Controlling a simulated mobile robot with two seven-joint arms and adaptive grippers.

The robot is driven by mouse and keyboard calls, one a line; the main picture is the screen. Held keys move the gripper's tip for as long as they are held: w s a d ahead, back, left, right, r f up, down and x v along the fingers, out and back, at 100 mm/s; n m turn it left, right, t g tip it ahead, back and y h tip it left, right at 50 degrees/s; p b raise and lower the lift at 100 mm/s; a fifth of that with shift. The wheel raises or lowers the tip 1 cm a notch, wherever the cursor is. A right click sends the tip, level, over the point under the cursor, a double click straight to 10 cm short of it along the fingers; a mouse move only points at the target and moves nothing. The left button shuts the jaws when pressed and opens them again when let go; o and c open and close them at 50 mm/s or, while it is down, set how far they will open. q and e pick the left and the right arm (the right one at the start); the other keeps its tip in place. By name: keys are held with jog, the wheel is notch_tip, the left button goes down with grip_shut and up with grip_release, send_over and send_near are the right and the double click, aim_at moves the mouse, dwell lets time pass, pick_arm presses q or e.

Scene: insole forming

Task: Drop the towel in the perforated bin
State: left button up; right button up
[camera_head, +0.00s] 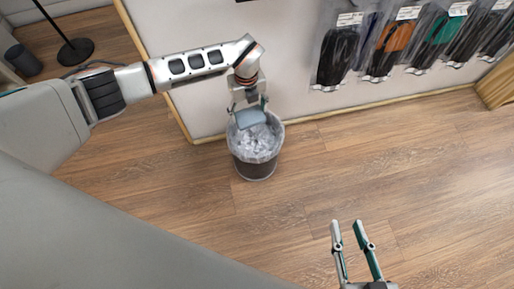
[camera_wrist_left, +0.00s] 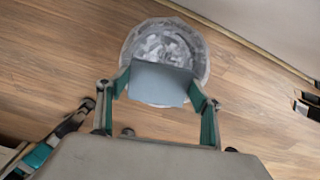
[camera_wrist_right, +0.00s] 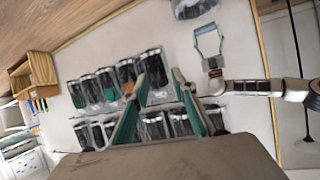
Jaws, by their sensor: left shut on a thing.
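The towel is a small blue-grey cloth (camera_head: 250,118) between the fingers of my left gripper (camera_head: 249,106). In the left wrist view the cloth (camera_wrist_left: 160,83) spans the gap between both fingertips (camera_wrist_left: 163,86), and my left gripper is shut on it. The bin (camera_head: 256,170) is dark and round with a clear liner and crumpled pale contents. It stands on the floor by the wall, beneath the towel; its liner rim also shows in the left wrist view (camera_wrist_left: 204,62). Perforations cannot be made out. My right gripper (camera_head: 347,224) is open and empty, away from the bin.
Packaged insoles (camera_head: 338,52) hang on the wall right of the bin. A black stand base (camera_head: 75,52) is at the far left. A wooden box (camera_wrist_right: 42,68) shows in the right wrist view. The wooden floor (camera_head: 400,160) right of the bin is clear.

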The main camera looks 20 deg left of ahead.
pick_arm(q)
jog(key=f, duration=0.1)
jog(key=f+b, duration=0.1)
jog(key=f, duration=0.2)
jog(key=shift+s+b, duration=0.3)
jog(key=shift+w+f+b, duration=0.2)
jog(key=shift+f+b, duration=0.05)
jog(key=shift+b, duration=0.05)
pick_arm(e)
jog(key=a, duration=0.1)
jog(key=a+m, duration=0.2)
jog(key=shift+s+a+f+y, duration=0.1)
jog(key=shift+s+f+y, duration=0.2)
jog(key=shift+s, duration=0.1)
pick_arm(q)
jog(key=o, duration=0.8)
notch_tip(320, 180, up, 12)
